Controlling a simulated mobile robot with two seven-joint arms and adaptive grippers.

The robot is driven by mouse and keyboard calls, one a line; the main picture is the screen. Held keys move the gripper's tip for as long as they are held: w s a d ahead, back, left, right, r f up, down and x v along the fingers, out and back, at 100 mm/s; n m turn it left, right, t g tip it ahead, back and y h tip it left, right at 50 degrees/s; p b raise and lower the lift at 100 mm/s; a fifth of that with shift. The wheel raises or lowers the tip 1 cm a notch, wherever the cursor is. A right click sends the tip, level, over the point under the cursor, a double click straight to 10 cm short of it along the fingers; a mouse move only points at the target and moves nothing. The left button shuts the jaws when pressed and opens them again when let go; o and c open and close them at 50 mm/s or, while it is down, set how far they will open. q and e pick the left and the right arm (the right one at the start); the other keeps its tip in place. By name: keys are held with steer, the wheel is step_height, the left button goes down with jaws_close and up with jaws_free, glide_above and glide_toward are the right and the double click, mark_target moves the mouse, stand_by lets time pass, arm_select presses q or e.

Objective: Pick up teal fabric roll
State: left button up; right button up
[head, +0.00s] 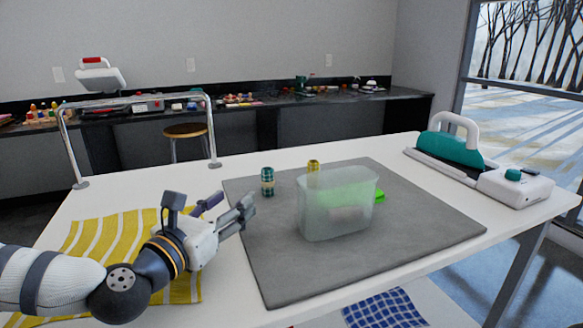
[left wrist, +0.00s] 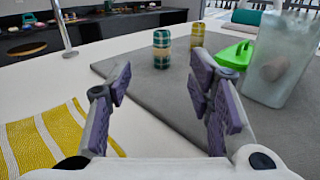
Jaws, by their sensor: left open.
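The teal fabric roll (head: 267,181), with a plaid pattern and pale bands, stands upright on the grey mat near its far left corner. It also shows in the left wrist view (left wrist: 161,52), beyond and between the fingertips. My left gripper (head: 229,204) is open and empty, at the left edge of the mat, nearer than the roll and apart from it. The fingers also show in the left wrist view (left wrist: 162,78). My right gripper is in neither view.
A translucent bin (head: 325,217) stands on the grey mat (head: 400,240), with a yellow roll (head: 313,165) behind it and a green object (head: 379,196) beside it. A yellow striped cloth (head: 95,245) lies left. A teal-and-white machine (head: 455,150) stands at right.

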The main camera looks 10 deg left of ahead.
mark_target(264, 175)
arm_select(q)
steer(key=w, duration=0.3)
steer(key=w+d, duration=0.1)
steer(key=w, duration=0.3)
steer(key=w+d, duration=0.1)
steer(key=w, duration=0.3)
steer(key=shift+w+d+r, duration=0.2)
steer(key=shift+d, duration=0.05)
steer(key=c, duration=1)
